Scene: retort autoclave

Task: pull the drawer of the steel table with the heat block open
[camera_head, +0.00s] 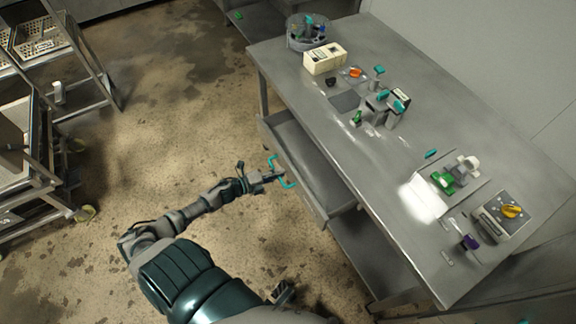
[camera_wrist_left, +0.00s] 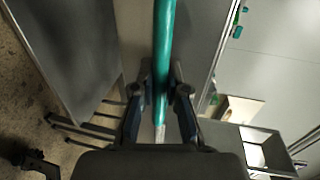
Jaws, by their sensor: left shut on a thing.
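The steel table (camera_head: 345,150) runs diagonally across the right half of the head view. Its drawer (camera_head: 300,158) stands out from under the tabletop, open, and the part of its inside that shows looks empty. The teal handle (camera_head: 287,183) is on the drawer's front. My left gripper (camera_head: 272,178) is at the handle and shut on it. In the left wrist view the teal handle bar (camera_wrist_left: 164,50) runs between the two fingers (camera_wrist_left: 160,110). The cream heat block (camera_head: 324,59) stands near the table's far end.
On the tabletop are a round grey container (camera_head: 306,33), a green device (camera_head: 447,180), a box with an orange knob (camera_head: 509,213) and small teal-capped items. A lower shelf (camera_head: 370,255) lies under the table. Metal racks (camera_head: 60,60) stand left; the floor between is clear.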

